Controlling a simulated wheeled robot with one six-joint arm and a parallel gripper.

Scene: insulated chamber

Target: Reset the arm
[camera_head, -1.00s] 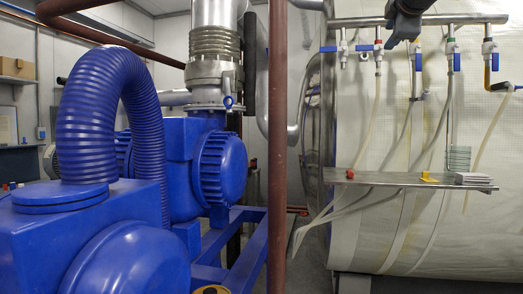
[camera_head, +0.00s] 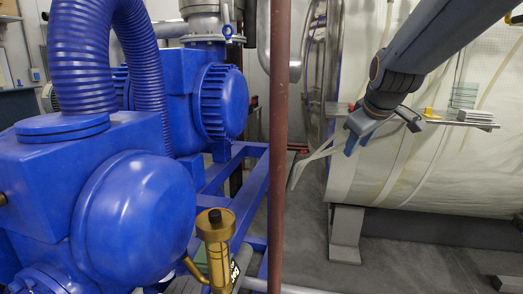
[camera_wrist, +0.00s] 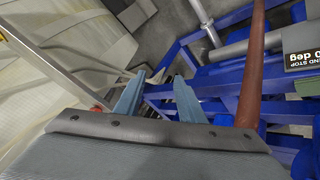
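My gripper (camera_head: 358,143) hangs at the end of my arm in the right half of the head view, pointing down and a little left. It is in front of the left end of the metal shelf (camera_head: 425,118). In the wrist view my gripper's two grey-blue fingers (camera_wrist: 159,75) stand apart with nothing between them, so it is open and empty. The shelf's edge (camera_wrist: 62,65) runs along the left of that view. My gripper hides part of the shelf in the head view.
Blue pump machinery (camera_head: 135,205) fills the left. A reddish-brown vertical pipe (camera_head: 279,150) stands left of my gripper. The pale insulated chamber (camera_head: 420,170) lies behind my arm. A yellow item (camera_head: 430,112) and stacked plates (camera_head: 475,116) rest on the shelf. Grey floor shows below.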

